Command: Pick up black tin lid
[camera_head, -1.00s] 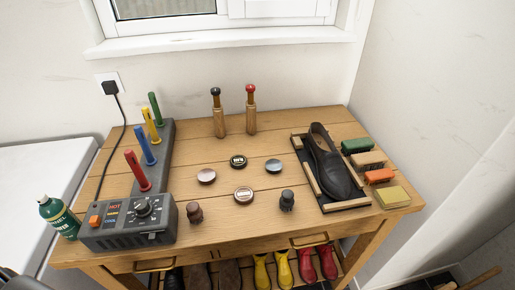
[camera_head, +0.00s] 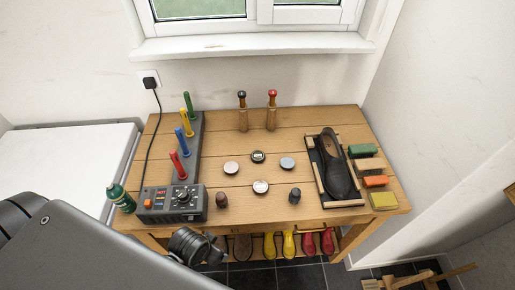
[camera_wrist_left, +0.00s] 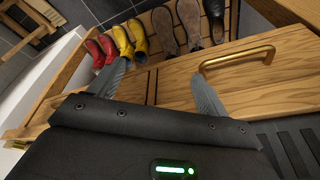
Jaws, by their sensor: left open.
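The black tin lid (camera_head: 258,156) lies on the wooden table, the farthest of a small group of round tins. In the head view my left arm fills the lower left, with the gripper below the table's front edge, well away from the lid. My right gripper is not in view.
A black shoe (camera_head: 338,168) lies on a tray at right, near several brushes. Two dark knobs stand at the front. A drawer handle (camera_wrist_left: 237,60) projects near my gripper; boots stand below.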

